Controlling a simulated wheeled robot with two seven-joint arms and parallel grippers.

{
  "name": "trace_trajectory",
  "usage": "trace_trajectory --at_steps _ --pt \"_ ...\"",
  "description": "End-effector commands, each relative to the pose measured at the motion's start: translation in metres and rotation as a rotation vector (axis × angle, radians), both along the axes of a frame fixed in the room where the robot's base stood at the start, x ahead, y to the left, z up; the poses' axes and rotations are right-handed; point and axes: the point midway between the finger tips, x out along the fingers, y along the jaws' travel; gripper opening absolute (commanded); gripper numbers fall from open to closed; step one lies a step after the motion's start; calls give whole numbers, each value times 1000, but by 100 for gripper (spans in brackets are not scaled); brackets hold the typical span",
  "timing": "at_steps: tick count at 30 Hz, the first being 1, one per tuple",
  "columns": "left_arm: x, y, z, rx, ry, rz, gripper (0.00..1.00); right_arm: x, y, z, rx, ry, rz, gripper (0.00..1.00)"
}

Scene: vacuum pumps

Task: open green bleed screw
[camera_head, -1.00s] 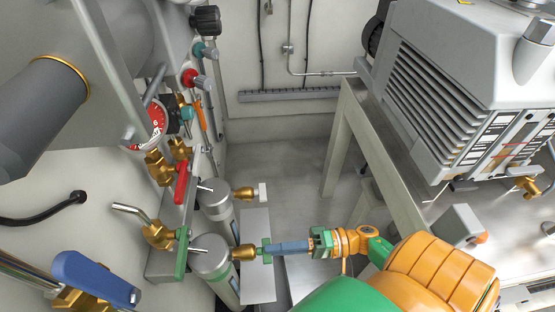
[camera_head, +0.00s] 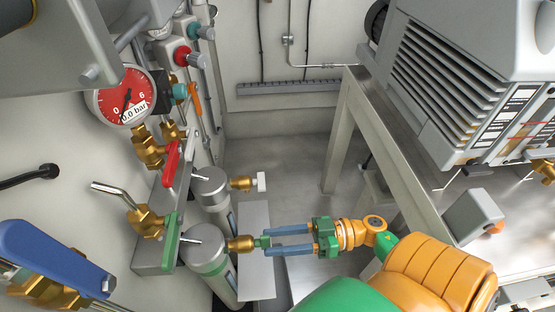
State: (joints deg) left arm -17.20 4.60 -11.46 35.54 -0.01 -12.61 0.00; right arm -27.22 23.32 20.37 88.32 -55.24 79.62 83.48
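The green bleed screw (camera_head: 262,241) sits at the end of a brass fitting (camera_head: 241,244) on the front grey cylinder (camera_head: 208,250), left of centre. My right gripper (camera_head: 268,241) reaches it from the right. Its two blue fingers are spread, one above and one below the screw's level, with a visible gap between them. The fingertips are at the screw's outer end; I cannot tell whether they touch it. My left gripper is not in view.
A white screw (camera_head: 262,182) on a second cylinder (camera_head: 210,184) is just behind. Green (camera_head: 171,240), red (camera_head: 172,163) and blue (camera_head: 48,256) valve levers and a pressure gauge (camera_head: 124,97) crowd the left. A pump on a metal table (camera_head: 385,135) stands right.

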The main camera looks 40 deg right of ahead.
Motion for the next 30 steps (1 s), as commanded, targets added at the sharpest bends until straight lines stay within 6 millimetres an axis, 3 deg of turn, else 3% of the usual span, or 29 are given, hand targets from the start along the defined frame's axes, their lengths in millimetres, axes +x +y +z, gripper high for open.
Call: trace_trajectory --at_steps 30 --pt "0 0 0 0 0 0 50 -10 -17 1 4 3 -1 46"
